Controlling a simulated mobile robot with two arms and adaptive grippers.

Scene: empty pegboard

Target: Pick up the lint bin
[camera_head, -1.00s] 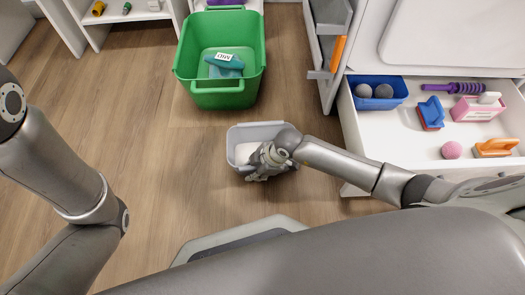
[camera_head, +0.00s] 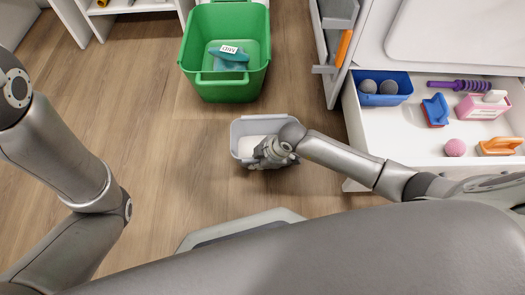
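The lint bin looks to be the small grey open-topped bin (camera_head: 241,131) with something white inside, in the middle of the head view, over the wooden floor. My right gripper (camera_head: 262,160) is at the bin's near right side and overlaps its near rim. My wrist hides the fingertips, so I cannot tell whether they are open or shut on the rim. I also cannot tell whether the bin rests on the floor. My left arm comes in at the left edge; its gripper is out of view.
A green basket (camera_head: 226,88) with a teal item in it stands behind the bin. An open drawer (camera_head: 408,139) at the right holds a blue tray (camera_head: 384,98), brushes, a pink ball and a pink box. Wooden floor (camera_head: 150,140) is clear to the left.

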